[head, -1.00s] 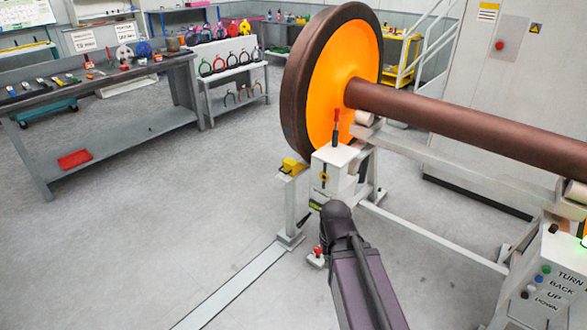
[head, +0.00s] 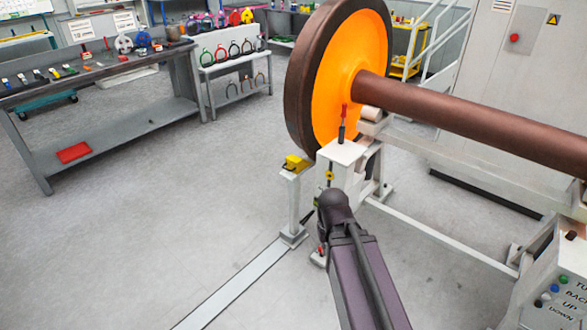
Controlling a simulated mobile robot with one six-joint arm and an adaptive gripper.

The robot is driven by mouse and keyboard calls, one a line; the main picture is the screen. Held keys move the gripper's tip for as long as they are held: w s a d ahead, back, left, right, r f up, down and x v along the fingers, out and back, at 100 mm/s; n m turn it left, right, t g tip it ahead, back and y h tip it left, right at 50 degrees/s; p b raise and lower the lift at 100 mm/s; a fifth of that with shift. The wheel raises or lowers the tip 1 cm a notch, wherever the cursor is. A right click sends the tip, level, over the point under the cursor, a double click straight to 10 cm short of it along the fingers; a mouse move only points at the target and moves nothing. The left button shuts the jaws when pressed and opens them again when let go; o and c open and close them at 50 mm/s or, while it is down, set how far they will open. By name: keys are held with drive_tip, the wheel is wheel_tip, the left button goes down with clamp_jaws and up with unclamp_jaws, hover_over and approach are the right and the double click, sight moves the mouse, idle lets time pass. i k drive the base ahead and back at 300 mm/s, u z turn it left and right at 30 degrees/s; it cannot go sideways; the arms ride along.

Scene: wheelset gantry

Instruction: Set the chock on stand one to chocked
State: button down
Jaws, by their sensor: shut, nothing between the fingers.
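A yellow block that looks like the chock (head: 296,163) sits on top of a slim white post, at the lower left of the big orange wheel (head: 340,65). I cannot tell whether it touches the wheel's dark rim. The white stand (head: 345,150) next to it carries an upright lever (head: 343,122) with a red grip. A small yellow part shows on the stand's front face. My dark arm rises from the bottom, and its rounded end overlaps the stand's lower front.
A brown axle (head: 450,105) runs right from the wheel. A button box (head: 560,285) stands at the lower right, partly cut off. A low floor rail (head: 235,285) leads to the post. A workbench (head: 100,80) stands at the left. Open floor lies between.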

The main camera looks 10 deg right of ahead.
sight(295, 164)
drive_tip(key=u, duration=0.05)
drive_tip(key=k, duration=0.65)
drive_tip(key=z, duration=0.35)
drive_tip(key=i, duration=1.65)
drive_tip(key=u, duration=0.5)
